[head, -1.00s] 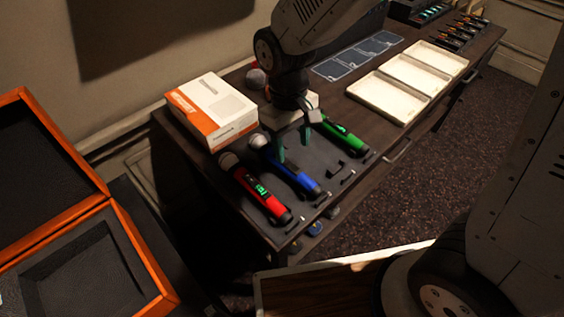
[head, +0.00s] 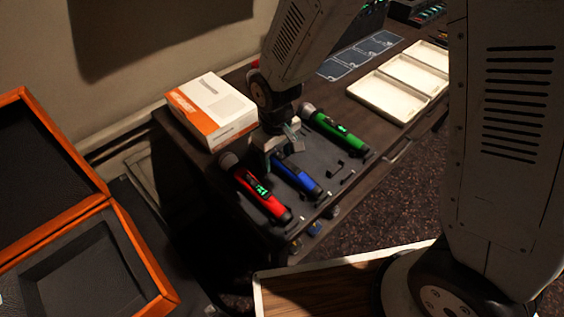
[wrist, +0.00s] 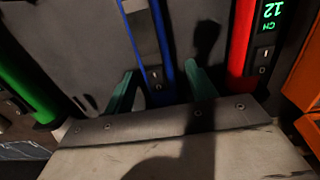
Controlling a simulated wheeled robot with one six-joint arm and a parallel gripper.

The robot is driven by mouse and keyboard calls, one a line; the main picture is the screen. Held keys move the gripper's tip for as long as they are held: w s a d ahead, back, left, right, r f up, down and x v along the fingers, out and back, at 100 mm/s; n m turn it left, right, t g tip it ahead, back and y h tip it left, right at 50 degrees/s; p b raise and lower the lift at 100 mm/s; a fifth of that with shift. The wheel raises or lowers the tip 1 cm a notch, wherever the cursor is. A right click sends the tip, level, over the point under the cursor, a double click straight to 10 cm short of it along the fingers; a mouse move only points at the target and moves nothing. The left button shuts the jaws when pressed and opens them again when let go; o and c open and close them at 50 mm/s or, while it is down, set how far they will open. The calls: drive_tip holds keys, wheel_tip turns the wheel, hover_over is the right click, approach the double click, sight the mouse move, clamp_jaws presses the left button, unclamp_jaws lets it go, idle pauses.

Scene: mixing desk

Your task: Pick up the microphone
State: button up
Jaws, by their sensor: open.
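Three handheld microphones lie side by side on a dark mat: a red one (head: 258,192) with a lit green display, a blue one (head: 300,176) in the middle, and a green one (head: 336,130) on the far side. My gripper (head: 271,168) is over the head end of the blue microphone and hides that end. In the wrist view, my open gripper (wrist: 158,88) has one green finger on each side of the blue microphone's body (wrist: 150,45). The red microphone (wrist: 243,40) and the green microphone (wrist: 22,80) lie outside the fingers. I cannot tell whether the fingers touch the blue microphone.
A white and orange box (head: 210,108) stands behind the microphones near the wall. White trays (head: 385,97) and blue cards (head: 360,55) lie farther along the desk. An open orange-edged case (head: 140,247) is at left. Small dark pieces lie near the desk's front edge.

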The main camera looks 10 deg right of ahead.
clamp_jaws()
drive_tip(key=shift+r, duration=0.1)
